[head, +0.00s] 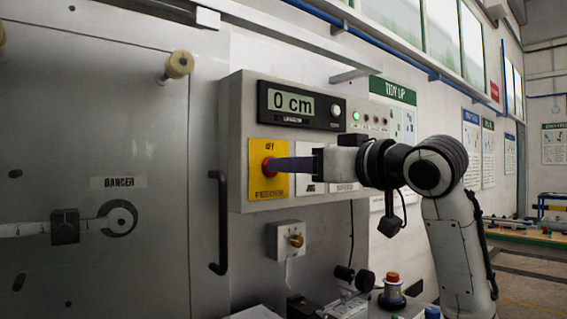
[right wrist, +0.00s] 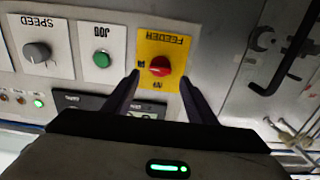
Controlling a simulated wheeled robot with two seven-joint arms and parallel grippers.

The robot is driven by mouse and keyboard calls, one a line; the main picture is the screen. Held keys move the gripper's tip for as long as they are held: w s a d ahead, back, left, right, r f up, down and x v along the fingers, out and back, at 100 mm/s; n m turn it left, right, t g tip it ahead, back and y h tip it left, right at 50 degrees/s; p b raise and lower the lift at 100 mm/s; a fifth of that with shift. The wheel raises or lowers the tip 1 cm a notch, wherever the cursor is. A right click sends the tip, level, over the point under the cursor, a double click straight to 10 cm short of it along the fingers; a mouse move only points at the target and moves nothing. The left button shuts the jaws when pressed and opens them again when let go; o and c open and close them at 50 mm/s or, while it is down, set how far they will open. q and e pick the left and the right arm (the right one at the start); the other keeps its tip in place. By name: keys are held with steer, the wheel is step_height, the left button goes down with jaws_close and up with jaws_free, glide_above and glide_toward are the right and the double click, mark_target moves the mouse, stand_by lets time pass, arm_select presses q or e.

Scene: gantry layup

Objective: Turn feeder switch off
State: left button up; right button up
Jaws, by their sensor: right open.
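The feeder switch is a red knob (head: 268,167) on a yellow plate (head: 268,188) at the left of the grey control box. In the right wrist view the red knob (right wrist: 159,66) and its yellow plate (right wrist: 164,43) appear upside down. My right gripper (head: 272,165) reaches in from the right, its fingers level with the knob. In the right wrist view my right gripper (right wrist: 161,78) is open, one fingertip on each side just below the knob. I cannot tell whether the fingers touch it. The knob's exact setting is too small to read. My left gripper is not in view.
The display (head: 293,104) above reads 0 cm, and a green lamp (head: 356,115) is lit. The green JOG button (right wrist: 101,60) and the SPEED knob (right wrist: 37,52) sit beside the feeder plate. A black door handle (head: 222,225) stands left of the box.

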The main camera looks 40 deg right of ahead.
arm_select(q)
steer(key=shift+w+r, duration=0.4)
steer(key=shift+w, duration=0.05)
arm_select(e)
steer(key=w, duration=0.3)
steer(key=shift+w+a, duration=0.15)
steer(key=shift+w, duration=0.25)
steer(key=c, duration=1.1)
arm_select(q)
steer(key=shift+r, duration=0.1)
